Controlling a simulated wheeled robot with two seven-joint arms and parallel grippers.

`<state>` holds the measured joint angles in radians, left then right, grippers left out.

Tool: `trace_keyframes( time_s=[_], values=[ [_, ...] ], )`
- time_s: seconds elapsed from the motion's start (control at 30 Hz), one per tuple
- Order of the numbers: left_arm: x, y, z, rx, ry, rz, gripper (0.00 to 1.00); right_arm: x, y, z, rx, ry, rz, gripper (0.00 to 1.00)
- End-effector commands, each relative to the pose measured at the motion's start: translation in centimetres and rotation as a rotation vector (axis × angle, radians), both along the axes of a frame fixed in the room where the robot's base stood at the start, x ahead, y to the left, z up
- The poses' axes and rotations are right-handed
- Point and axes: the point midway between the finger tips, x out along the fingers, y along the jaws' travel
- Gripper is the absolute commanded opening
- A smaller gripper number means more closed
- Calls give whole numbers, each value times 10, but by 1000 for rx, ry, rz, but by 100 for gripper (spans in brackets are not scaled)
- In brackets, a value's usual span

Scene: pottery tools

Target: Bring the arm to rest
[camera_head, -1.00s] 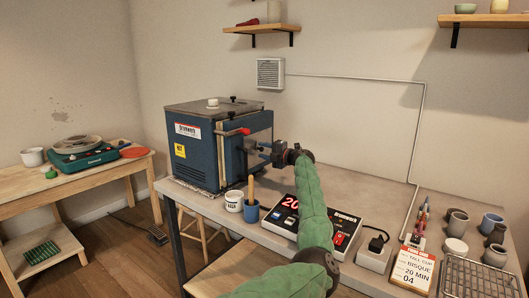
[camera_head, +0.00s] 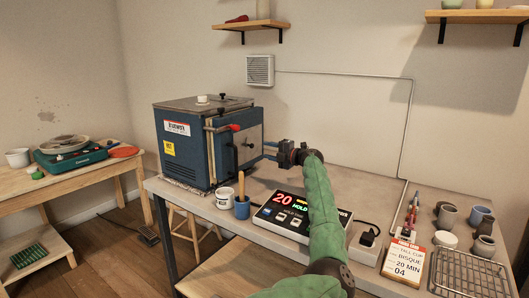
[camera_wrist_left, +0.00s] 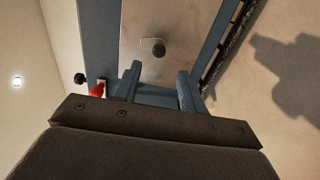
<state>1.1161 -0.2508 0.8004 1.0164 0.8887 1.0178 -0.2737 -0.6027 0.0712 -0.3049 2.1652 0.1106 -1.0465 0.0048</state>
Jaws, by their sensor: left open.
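My left gripper (camera_head: 266,151) is open and empty at the end of the green-sleeved arm. It is held above the workbench, to the right of the blue kiln (camera_head: 187,150). Its two fingers point toward the kiln's front, with a visible gap to the front plate. The kiln's red-tipped lever (camera_head: 233,128) also shows there at the left (camera_wrist_left: 98,88). My right gripper is out of view.
A lit controller box (camera_head: 290,218) lies under the arm. A card (camera_head: 404,262), several dark cups (camera_head: 447,215) and a wire rack (camera_head: 468,275) occupy the bench's right end.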

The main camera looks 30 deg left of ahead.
Motion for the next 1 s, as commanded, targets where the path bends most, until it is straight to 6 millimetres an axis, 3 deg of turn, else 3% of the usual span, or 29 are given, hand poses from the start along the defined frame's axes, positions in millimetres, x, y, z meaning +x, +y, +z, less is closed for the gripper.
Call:
trace_keyframes(
  time_s=[0.57, 0.67, 0.87, 1.0],
  values=[
    [0, -1, 0, -1, -11, -2, 42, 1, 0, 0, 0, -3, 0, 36],
    [10, -2, 3, 13, -25, -53, 42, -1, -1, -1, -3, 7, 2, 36],
    [53, -14, 20, 95, -53, -291, 42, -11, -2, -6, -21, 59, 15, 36],
    [76, -22, 49, 188, -64, -476, 42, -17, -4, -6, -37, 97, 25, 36]
  ],
)
